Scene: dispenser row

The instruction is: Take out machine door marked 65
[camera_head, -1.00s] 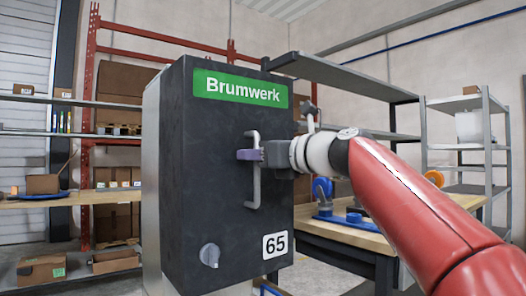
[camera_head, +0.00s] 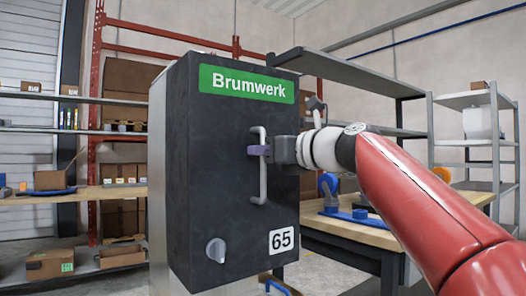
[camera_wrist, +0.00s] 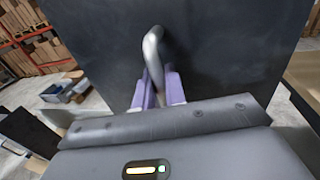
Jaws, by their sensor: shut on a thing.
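The dark machine door (camera_head: 225,180) carries a green Brumwerk sign (camera_head: 247,84) and a white label 65 (camera_head: 282,240) at its lower right. A grey vertical bar handle (camera_head: 262,187) stands on its right half, and a round knob (camera_head: 216,250) sits at lower left. My gripper (camera_head: 259,150) is shut on the handle, its purple fingers across the upper part of the bar. In the wrist view the handle (camera_wrist: 153,50) runs down between the two purple fingers (camera_wrist: 158,92). The lower part of the handle is hidden there by the gripper body.
A workbench (camera_head: 350,232) with blue items (camera_head: 352,215) stands behind my arm on the right. Grey shelves (camera_head: 465,142) stand farther right. A red rack (camera_head: 97,120) with cardboard boxes is at left.

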